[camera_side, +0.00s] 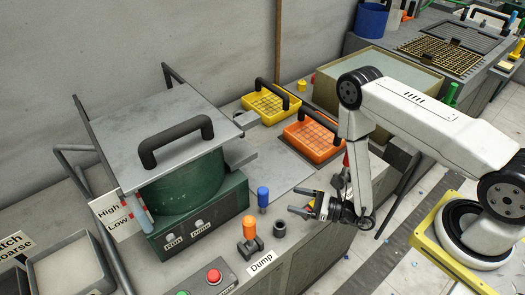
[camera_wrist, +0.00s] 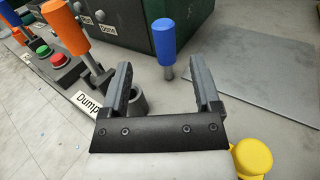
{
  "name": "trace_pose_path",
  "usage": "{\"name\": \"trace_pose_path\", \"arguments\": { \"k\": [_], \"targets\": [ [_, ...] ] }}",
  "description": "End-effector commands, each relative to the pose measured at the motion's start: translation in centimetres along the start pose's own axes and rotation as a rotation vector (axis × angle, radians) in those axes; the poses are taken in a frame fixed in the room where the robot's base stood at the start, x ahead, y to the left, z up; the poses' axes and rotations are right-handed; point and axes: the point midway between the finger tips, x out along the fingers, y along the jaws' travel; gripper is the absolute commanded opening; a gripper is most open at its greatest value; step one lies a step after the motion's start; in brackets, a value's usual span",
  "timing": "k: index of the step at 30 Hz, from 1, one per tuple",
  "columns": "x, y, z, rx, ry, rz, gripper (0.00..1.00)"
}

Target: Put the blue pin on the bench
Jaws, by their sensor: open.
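The blue pin (camera_side: 263,196) stands upright on the grey bench (camera_side: 303,236), in front of the green machine. It has a blue grip on a grey shank; whether the shank sits in a hole, I cannot tell. My gripper (camera_side: 299,203) is open and empty, to the right of the pin in the side view, its fingers pointing towards it. In the wrist view the pin (camera_wrist: 164,40) shows beyond and between the fingertips (camera_wrist: 162,72), apart from both. A dark round socket (camera_side: 280,229) stands empty on the bench in front of the pin.
An orange-handled lever (camera_side: 249,228) and a red button box (camera_side: 214,276) stand to the left. The green machine (camera_side: 190,190) rises behind. A flat grey plate (camera_side: 268,172) lies behind the pin. Orange (camera_side: 314,140) and yellow (camera_side: 270,104) trays stand farther back.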

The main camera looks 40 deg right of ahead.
Motion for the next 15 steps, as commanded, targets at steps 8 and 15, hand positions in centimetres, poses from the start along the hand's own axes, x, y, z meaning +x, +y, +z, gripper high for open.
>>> {"name": "trace_pose_path", "arguments": {
  "k": [8,15],
  "targets": [
    [1.8,2.2,2.9,0.013,0.005,0.207,0.80],
    [2.2,6.2,7.1,-0.032,0.048,0.561,0.80]
  ]
}}
